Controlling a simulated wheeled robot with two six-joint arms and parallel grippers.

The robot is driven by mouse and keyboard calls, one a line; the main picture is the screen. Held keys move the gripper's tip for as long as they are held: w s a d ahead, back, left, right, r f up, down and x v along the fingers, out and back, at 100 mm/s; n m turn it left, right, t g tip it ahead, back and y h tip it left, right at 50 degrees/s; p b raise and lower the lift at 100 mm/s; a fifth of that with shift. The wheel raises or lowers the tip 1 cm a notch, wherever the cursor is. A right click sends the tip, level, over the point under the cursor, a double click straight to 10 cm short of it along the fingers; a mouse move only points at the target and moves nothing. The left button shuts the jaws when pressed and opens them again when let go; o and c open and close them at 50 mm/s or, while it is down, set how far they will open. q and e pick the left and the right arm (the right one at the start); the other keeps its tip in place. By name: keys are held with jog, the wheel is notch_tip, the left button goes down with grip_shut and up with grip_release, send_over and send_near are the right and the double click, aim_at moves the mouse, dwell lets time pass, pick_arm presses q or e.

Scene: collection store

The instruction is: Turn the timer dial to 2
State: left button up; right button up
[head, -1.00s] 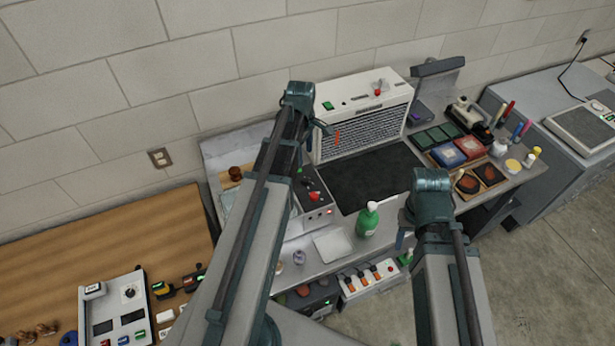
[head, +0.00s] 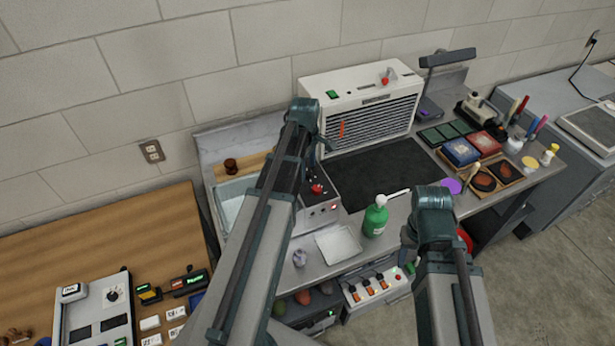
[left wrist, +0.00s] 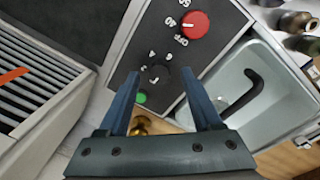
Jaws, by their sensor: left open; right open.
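The timer dial (left wrist: 158,74) is a small black knob on a dark control panel (left wrist: 125,62), with white numbers around it, seen upside down and too small to read surely. A red knob (left wrist: 193,25) marked OFF and with other numbers sits above it in the left wrist view, and a green button (left wrist: 141,97) lies below. My left gripper (left wrist: 160,76) is open, its fingertips on either side of the dial in the picture; contact cannot be told. In the head view the panel (head: 322,212) is partly behind my left arm. My right gripper (head: 408,238) is largely hidden by its wrist.
A sink (left wrist: 282,68) with a black handle adjoins the panel. A white slatted unit (head: 358,100) stands behind a dark mat (head: 385,170). A green bottle (head: 376,218) and a white tray (head: 338,245) are at the bench front. A wooden table (head: 110,240) is left.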

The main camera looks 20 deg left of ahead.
pick_arm(q)
jog(key=shift+f, duration=0.6)
pick_arm(e)
jog(key=shift+f, duration=0.55)
pick_arm(q)
jog(key=shift+r, duration=0.1)
jog(key=shift+c, duration=0.2)
grip_shut()
jog(key=m, duration=1.1)
jog(key=shift+a+m+h, duration=0.1)
jog(key=shift+m+h, duration=0.2)
